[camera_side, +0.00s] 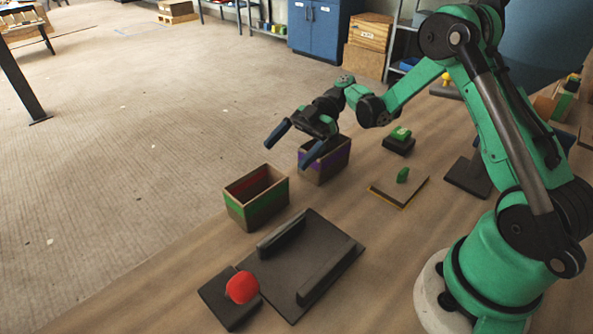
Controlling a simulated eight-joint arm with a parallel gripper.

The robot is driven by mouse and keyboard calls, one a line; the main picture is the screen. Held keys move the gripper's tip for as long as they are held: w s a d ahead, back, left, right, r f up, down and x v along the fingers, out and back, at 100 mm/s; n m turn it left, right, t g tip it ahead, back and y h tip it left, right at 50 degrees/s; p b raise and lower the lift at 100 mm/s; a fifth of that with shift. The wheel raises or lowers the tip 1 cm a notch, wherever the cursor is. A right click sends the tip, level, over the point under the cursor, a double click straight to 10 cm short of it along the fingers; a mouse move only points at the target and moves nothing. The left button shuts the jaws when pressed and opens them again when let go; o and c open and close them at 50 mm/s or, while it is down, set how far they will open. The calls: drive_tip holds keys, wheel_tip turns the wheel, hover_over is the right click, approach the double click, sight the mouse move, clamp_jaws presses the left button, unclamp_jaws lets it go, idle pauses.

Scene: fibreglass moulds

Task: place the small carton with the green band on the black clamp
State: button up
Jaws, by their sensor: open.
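The small carton with the green band (256,206) stands upright and open-topped on the table, left of centre, with a reddish patch inside. The black clamp (330,246) lies in front and to the right of it, a flat dark plate with two raised bars and nothing between them. My gripper (297,143) is open, its two dark fingers spread apart with nothing between them. It is behind and above the green-banded carton, in front of a carton with a purple band (334,161), and partly hides that one.
A red rounded piece (242,288) sits on a dark plate (222,307) beside the clamp. A thin board (385,190) with a green piece, a black block (399,147) with a green top and a dark block (468,178) are on the right. Bare table lies between board and clamp.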

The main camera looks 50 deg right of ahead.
sight(270, 172)
drive_tip(key=shift+a+f, duration=0.15)
drive_tip(key=shift+f, duration=0.25)
drive_tip(key=shift+x, duration=2.7)
drive_tip(key=c, duration=1.2)
drive_tip(key=shift+c, duration=0.2)
drive_tip(key=shift+r, duration=0.15)
